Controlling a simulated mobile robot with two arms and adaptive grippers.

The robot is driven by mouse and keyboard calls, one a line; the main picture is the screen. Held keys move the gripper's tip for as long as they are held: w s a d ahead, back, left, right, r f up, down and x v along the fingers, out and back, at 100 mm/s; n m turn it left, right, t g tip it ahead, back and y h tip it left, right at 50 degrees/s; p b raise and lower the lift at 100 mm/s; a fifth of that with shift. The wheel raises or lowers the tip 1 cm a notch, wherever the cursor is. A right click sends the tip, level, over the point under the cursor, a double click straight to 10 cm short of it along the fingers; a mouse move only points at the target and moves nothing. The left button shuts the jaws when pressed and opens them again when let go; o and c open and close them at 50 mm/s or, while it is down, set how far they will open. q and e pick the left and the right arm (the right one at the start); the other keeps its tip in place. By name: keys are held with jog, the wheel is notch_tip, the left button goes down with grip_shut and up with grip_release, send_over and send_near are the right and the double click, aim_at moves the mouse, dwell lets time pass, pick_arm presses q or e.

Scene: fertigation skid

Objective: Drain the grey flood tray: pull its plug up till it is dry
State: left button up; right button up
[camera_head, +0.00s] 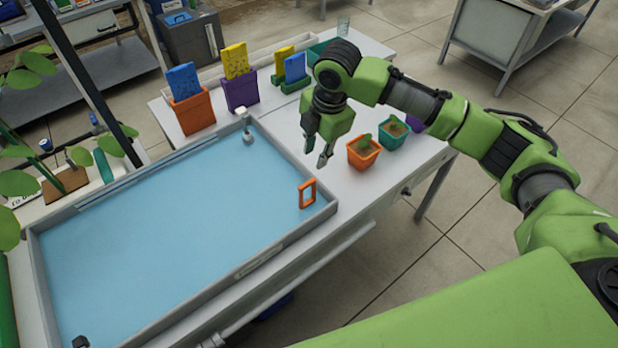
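The grey flood tray (165,318) lies on the bench with flat blue water (180,225) covering its floor. The plug shows as an orange loop handle (307,193) standing upright in the tray's right corner; its lower part is hidden. My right gripper (317,152) hangs above the white bench top, beyond the tray's right side and behind the plug handle in the picture. Its fingers point down, are apart and hold nothing. My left gripper is out of view.
Small orange (363,154) and teal (392,138) pots with seedlings stand right of my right gripper. Orange (192,112) and purple (241,92) pots holding upright cards stand behind the tray. A white fitting (247,132) stands at its far corner. Leafy plants (22,150) are at left.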

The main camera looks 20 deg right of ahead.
aim_at(308, 182)
jog(key=f+p, duration=0.1)
jog(key=f, duration=0.3)
jog(key=w+f+p, duration=0.1)
jog(key=f, duration=0.3)
jog(key=w+a+f+p, duration=0.1)
jog(key=f, duration=0.4)
jog(key=shift+w, duration=0.2)
grip_shut()
